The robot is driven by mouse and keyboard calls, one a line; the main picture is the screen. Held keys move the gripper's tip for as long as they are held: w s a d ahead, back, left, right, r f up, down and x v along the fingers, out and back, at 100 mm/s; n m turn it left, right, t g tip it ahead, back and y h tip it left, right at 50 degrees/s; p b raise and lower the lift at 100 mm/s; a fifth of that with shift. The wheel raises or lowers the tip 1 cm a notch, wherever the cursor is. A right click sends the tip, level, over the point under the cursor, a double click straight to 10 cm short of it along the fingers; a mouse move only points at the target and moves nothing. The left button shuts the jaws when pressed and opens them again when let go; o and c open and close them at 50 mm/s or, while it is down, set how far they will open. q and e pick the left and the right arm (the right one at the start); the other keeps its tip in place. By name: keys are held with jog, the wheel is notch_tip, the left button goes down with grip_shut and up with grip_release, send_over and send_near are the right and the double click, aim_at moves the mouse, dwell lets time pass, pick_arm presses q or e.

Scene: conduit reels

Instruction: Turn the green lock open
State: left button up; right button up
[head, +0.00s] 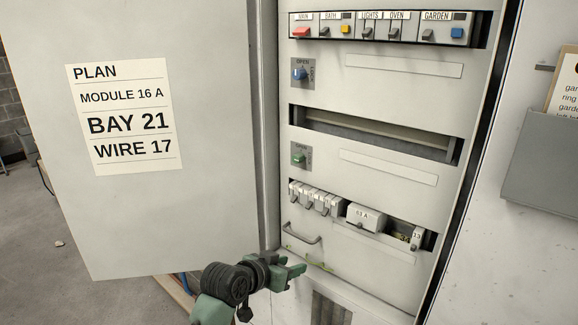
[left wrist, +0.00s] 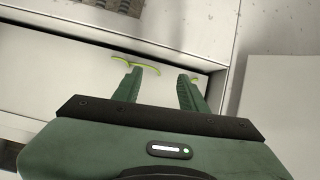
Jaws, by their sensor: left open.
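The green lock (head: 299,155) is a small knob on a grey plate on the left side of the cabinet's front panel. The plate carries the word OPEN at its top; I cannot tell exactly which way the knob points. My left gripper (head: 298,268) is open and empty, low in front of the cabinet, well below the green lock and apart from it. Its two fingers also show in the left wrist view (left wrist: 160,88), which does not show the lock. My right gripper is not in view.
A blue lock (head: 300,73) sits above the green one. The open cabinet door (head: 190,215) stands at the left, bearing a paper plan (head: 125,117). A metal handle (head: 302,234) and a yellow-green wire (left wrist: 138,64) are near my left gripper. Breakers (head: 315,198) line the lower slot.

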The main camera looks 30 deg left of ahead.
pick_arm(q)
notch_tip(320, 180, up, 17)
jog(key=a+t, duration=0.2)
jog(key=t, duration=0.2)
jog(key=m+t, duration=0.1)
jog(key=t, duration=0.1)
send_near(295, 160)
jog(key=w+p, duration=0.2)
jog(key=w, duration=0.5)
jog(key=shift+w+d, duration=0.1)
jog(key=shift+w, duration=0.25)
grip_shut()
